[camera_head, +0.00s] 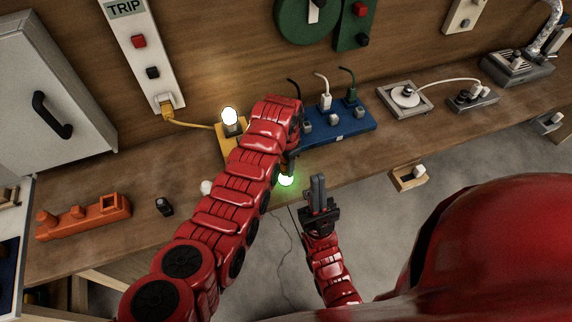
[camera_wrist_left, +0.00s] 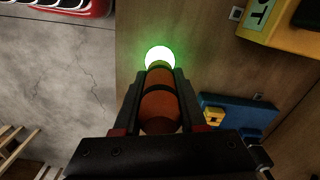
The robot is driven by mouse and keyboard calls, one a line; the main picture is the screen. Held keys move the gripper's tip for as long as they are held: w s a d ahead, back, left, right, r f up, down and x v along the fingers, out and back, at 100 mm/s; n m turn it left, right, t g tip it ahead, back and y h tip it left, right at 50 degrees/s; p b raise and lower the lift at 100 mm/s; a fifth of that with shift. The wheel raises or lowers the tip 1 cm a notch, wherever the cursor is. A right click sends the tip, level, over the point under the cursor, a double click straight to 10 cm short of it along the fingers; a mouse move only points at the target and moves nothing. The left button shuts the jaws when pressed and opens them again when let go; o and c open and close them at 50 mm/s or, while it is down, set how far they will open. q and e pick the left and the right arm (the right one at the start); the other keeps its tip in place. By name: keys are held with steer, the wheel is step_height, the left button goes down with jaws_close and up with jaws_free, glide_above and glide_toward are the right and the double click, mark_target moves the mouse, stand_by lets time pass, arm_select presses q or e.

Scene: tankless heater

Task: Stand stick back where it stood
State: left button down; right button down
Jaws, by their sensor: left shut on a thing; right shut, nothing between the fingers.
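The stick (camera_wrist_left: 160,102) is orange with dark bands and has a glowing green tip. My left gripper (camera_wrist_left: 160,88) is shut on it in the left wrist view. In the head view the stick's green tip (camera_head: 286,180) glows just below my left gripper, near the front edge of the wooden bench (camera_head: 345,170). My left arm hides most of the stick and gripper there. My right gripper (camera_head: 318,186) is shut and empty, to the right of the glow and in front of the bench.
On the bench are an orange block (camera_head: 85,219) with a square opening, a small black piece (camera_head: 164,207), a yellow box (camera_head: 232,132) with a lit bulb, and a blue power strip (camera_head: 340,122) with plugs. A grey cabinet (camera_head: 45,90) stands at left. A small wooden box (camera_head: 408,178) juts from the front.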

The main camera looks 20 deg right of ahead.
arm_select(q)
steer(key=shift+f, duration=0.25)
steer(key=shift+c, duration=2)
jaws_free()
steer(key=shift+r, duration=0.1)
step_height(320, 180, up, 5)
steer(key=shift+w+f+b, duration=0.1)
steer(key=shift+b, duration=1.15)
step_height(320, 180, up, 8)
steer(key=p, duration=0.3)
steer(key=shift+f, duration=0.25)
step_height(320, 180, up, 4)
steer(key=shift+f+b, duration=0.2)
steer(key=shift+b, duration=0.15)
steer(key=shift+r, duration=0.65)
